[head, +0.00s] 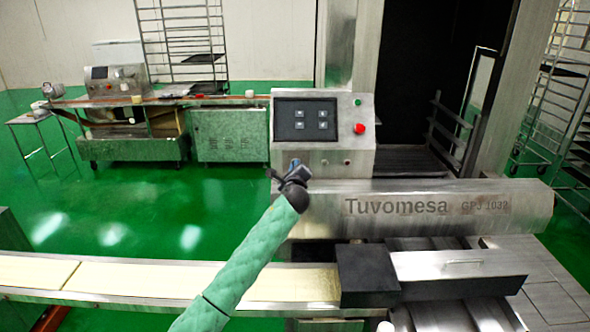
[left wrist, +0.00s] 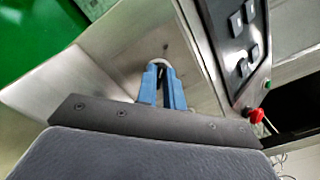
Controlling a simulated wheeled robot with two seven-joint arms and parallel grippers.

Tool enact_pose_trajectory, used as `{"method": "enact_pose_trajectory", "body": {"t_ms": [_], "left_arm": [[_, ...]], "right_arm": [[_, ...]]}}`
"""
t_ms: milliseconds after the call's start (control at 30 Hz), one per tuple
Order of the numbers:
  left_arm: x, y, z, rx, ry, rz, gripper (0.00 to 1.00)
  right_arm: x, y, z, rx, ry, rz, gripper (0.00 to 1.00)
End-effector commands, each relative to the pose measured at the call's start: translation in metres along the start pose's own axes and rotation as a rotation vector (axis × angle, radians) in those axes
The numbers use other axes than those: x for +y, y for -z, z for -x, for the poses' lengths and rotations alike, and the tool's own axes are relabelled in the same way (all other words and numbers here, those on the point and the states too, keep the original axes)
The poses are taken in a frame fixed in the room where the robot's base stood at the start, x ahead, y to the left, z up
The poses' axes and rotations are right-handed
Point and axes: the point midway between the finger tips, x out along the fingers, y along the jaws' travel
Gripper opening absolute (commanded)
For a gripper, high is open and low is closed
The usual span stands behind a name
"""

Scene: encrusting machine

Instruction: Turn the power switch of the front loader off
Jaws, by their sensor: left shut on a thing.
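The front loader (head: 430,207) is a steel machine marked Tuvomesa, with a control box (head: 363,127) on top at its left. My left gripper (head: 294,164) is at the lower left of the box's front face. In the left wrist view its two blue fingers (left wrist: 162,84) are shut on a small pale rounded piece, which I take to be the power switch (left wrist: 158,64). Most of the switch is hidden between the fingers, so its turned position cannot be told. In the head view the gripper hides it. My right gripper is not in view.
The box has a dark screen (head: 306,120), a red button (head: 359,128), also in the left wrist view (left wrist: 257,115), and a green light (head: 357,102). A conveyor (head: 150,278) runs below my left arm. Another steel machine (head: 114,80) stands at the back left. Green floor lies between.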

Motion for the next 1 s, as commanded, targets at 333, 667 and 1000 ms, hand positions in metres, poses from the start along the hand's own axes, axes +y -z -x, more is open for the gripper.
{"method": "enact_pose_trajectory", "body": {"t_ms": [333, 667, 1000], "left_arm": [[0.001, 0.000, 0.000, 0.000, -0.001, 0.004, 0.00], [0.000, 0.000, 0.000, 0.000, -0.001, 0.003, 0.31], [0.002, 0.003, 0.023, 0.001, 0.001, 0.005, 0.31]], "right_arm": [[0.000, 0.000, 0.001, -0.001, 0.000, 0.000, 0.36], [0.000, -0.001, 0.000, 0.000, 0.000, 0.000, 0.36], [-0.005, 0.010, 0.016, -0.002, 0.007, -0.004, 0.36]]}}
